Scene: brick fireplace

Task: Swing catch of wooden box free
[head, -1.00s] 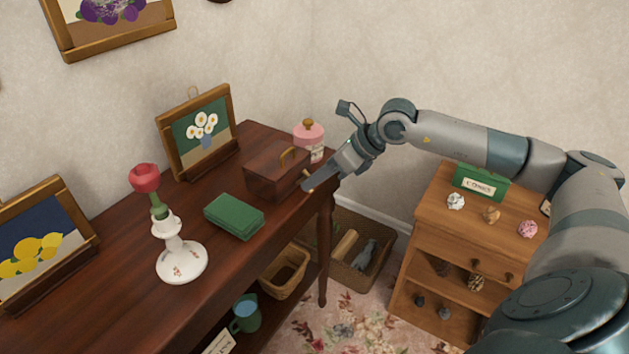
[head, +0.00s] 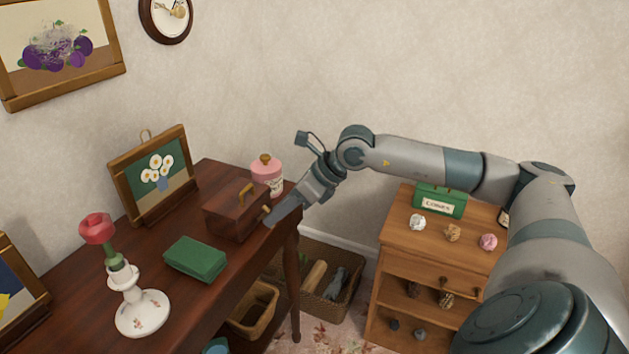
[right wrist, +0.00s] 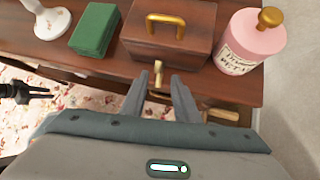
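The wooden box (head: 228,217), dark brown with a brass top handle, sits near the right end of the dark table. It also shows in the right wrist view (right wrist: 190,44). Its small brass catch (right wrist: 158,73) sticks out from the front face. My right gripper (right wrist: 157,84) is open at the box front, with one finger on each side of the catch; I cannot tell whether either touches it. In the head view the right gripper (head: 272,218) partly hides the box front. A dark prong-like shape at the right wrist view's left edge may be my left gripper (right wrist: 40,93).
A pink lidded jar (head: 267,175) stands close behind the box. A green block (head: 196,259), a candlestick (head: 142,310) and a flower picture (head: 155,178) are on the table. Right of the table stands a wooden shelf unit (head: 385,262). Baskets lie low by the table.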

